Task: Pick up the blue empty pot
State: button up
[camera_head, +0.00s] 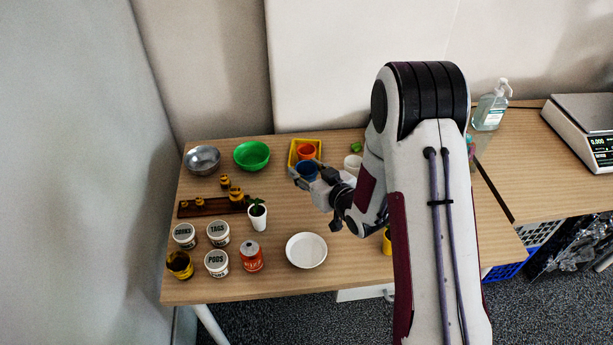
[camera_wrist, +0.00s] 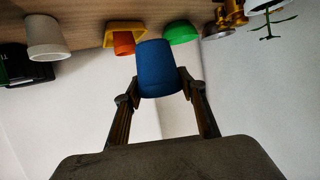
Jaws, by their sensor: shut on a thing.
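The blue pot (camera_head: 308,168) is near the back of the table, in front of the yellow tray (camera_head: 293,151) and the orange pot (camera_head: 306,152). My gripper (camera_head: 304,178) reaches it from the right and is shut on it. In the wrist view the blue pot (camera_wrist: 158,68) sits between the two fingers of my gripper (camera_wrist: 156,88), one on each side. Its inside is not visible there. The yellow tray (camera_wrist: 112,30) and orange pot (camera_wrist: 124,43) show just beyond it. I cannot tell how far the pot is above the table.
A green bowl (camera_head: 251,155) and a metal bowl (camera_head: 202,160) stand at the back left. A white pot (camera_head: 353,163) is close to my wrist. A potted plant (camera_head: 257,216), a white plate (camera_head: 306,251) and several lidded jars (camera_head: 217,263) occupy the front left.

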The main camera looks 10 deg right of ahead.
jog(key=shift+r, duration=0.4)
dwell(0.4)
